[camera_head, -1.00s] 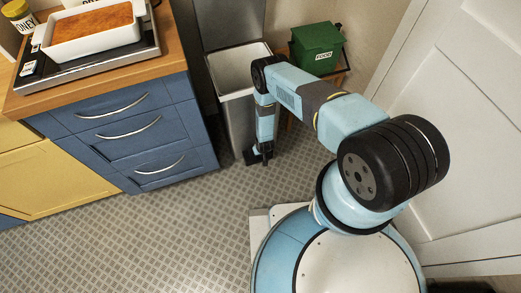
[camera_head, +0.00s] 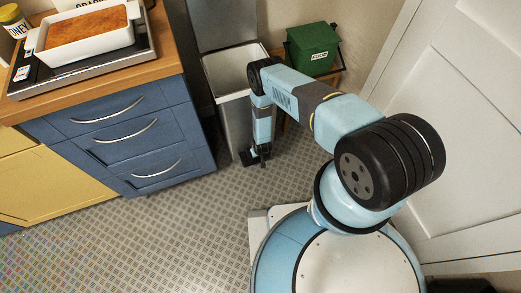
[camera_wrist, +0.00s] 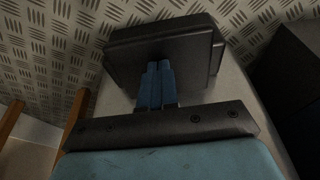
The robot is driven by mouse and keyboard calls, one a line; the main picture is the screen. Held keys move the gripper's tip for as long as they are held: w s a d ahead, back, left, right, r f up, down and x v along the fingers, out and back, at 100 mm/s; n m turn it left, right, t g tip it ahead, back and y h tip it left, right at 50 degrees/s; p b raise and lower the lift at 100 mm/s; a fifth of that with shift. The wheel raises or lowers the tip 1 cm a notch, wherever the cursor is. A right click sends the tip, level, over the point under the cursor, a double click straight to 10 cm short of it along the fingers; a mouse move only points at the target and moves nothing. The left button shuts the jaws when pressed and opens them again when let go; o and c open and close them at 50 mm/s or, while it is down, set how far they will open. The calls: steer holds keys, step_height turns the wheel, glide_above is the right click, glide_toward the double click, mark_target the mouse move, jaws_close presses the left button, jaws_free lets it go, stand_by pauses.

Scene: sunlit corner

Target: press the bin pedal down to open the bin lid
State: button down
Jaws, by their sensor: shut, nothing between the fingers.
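The tall grey bin (camera_head: 237,118) stands beside the blue drawer unit. Its lid (camera_head: 222,24) stands up at the back, and the pale inside shows, so the bin is open. The black pedal (camera_head: 247,159) is at the foot of the bin, partly hidden by my arm. My gripper (camera_head: 264,162) points down at the pedal. In the wrist view, the blue fingers (camera_wrist: 156,83) are together and empty, with their tips against the black pedal (camera_wrist: 165,42), as far as I can tell.
A green food caddy (camera_head: 312,49) sits on a wooden stand right of the bin. Blue drawers (camera_head: 122,133) with a wooden worktop stand to the left. A white door (camera_head: 465,120) is at the right. The patterned floor (camera_head: 165,235) in front is clear.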

steer(key=v, duration=1.3)
steer(key=shift+s, duration=0.4)
steer(key=shift+r, duration=0.1)
stand_by(0.4)
